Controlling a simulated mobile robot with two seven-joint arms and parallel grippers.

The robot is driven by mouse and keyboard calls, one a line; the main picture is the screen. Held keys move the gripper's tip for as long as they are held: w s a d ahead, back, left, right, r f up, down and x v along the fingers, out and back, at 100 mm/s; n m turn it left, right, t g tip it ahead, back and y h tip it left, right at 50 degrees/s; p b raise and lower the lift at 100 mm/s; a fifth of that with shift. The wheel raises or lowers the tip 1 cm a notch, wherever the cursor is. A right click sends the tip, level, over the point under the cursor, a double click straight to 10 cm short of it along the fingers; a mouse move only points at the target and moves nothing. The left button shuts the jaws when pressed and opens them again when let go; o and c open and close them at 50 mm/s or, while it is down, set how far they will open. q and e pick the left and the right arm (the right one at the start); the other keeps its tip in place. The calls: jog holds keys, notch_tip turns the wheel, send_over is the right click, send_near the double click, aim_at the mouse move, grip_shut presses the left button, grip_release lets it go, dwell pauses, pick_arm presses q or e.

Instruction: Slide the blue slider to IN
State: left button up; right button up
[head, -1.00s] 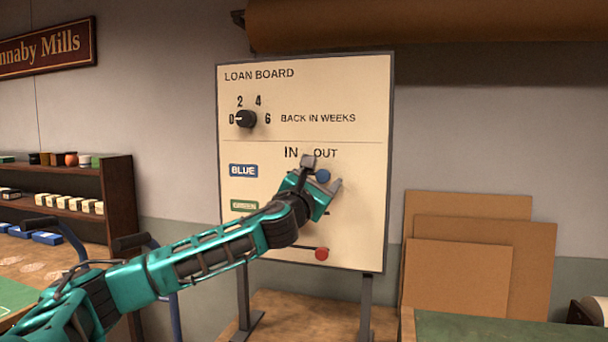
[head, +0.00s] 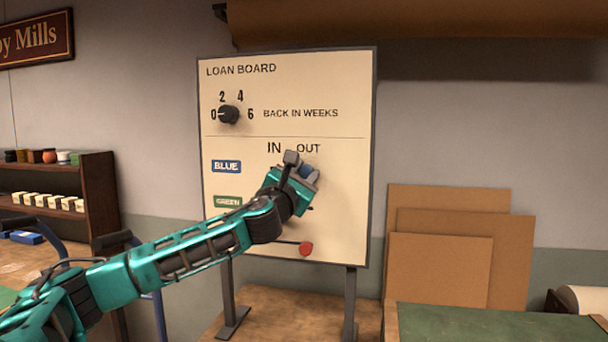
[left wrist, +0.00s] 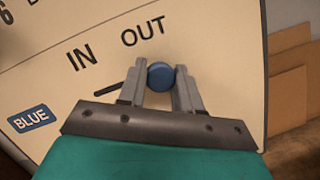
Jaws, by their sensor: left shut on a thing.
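The blue slider is a round blue knob (left wrist: 160,76) under the word OUT on the loan board (head: 330,110). In the head view the blue knob (head: 307,171) is partly covered by my left gripper (head: 303,168). In the left wrist view my left gripper (left wrist: 160,84) has one finger on each side of the knob and is shut on it. A short piece of dark slot (left wrist: 108,89) shows left of the fingers, below IN. The BLUE label (head: 226,167) is at the row's left. My right gripper is not in view.
A black dial (head: 229,114) sits above, pointing to 0. The GREEN label (head: 228,201) and a red knob (head: 306,248) are lower on the board. Brown panels (head: 440,270) lean against the wall at right.

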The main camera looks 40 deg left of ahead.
pick_arm(q)
jog(key=s+a+b, duration=0.3)
jog(key=a, duration=0.3)
jog(key=shift+s+a+b, duration=0.35)
jog(key=shift+a, duration=0.05)
jog(key=o, duration=1)
jog(key=shift+c, duration=0.2)
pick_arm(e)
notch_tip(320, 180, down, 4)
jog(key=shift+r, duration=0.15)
pick_arm(q)
jog(key=b+v, duration=0.9)
jog(key=b, duration=0.1)
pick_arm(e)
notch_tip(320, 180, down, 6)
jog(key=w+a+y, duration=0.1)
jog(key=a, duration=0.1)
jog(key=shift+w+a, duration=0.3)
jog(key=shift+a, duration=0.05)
